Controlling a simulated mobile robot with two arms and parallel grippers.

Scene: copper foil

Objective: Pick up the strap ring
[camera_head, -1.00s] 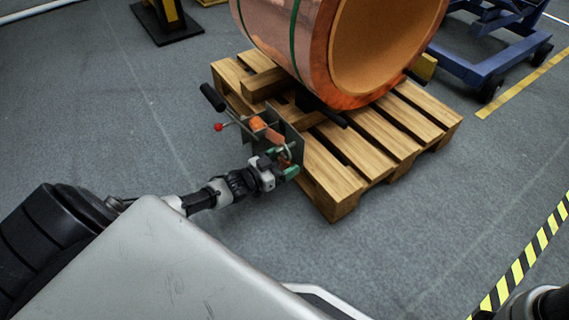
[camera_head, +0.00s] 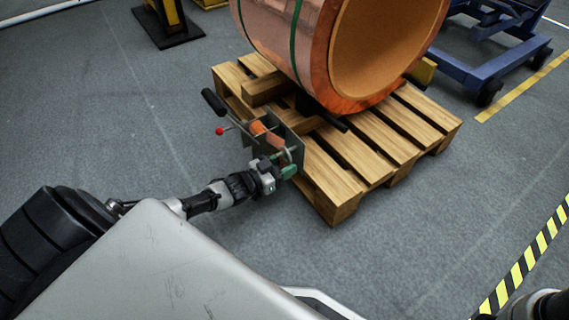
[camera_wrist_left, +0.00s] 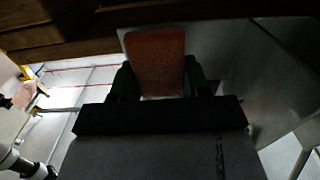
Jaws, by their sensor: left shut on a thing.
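The strap ring (camera_head: 291,154) is a small pale loop at the end of an orange strap (camera_head: 264,132), beside a grey metal bracket (camera_head: 292,136) at the pallet's near left edge. My left gripper (camera_head: 287,171) has green fingers and is shut at the ring; the fingers partly hide it. In the left wrist view a dull orange piece (camera_wrist_left: 155,62) shows between the dark fingers of the left gripper (camera_wrist_left: 158,85); the ring itself is too dark to make out there. My right gripper is not in view.
A large copper coil (camera_head: 290,45) lies on a wooden pallet (camera_head: 330,185). A black handle (camera_head: 213,102) and a red knob (camera_head: 219,131) stick out left of the bracket. A blue wheeled frame (camera_head: 490,65) stands back right. The grey floor is clear right of the pallet.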

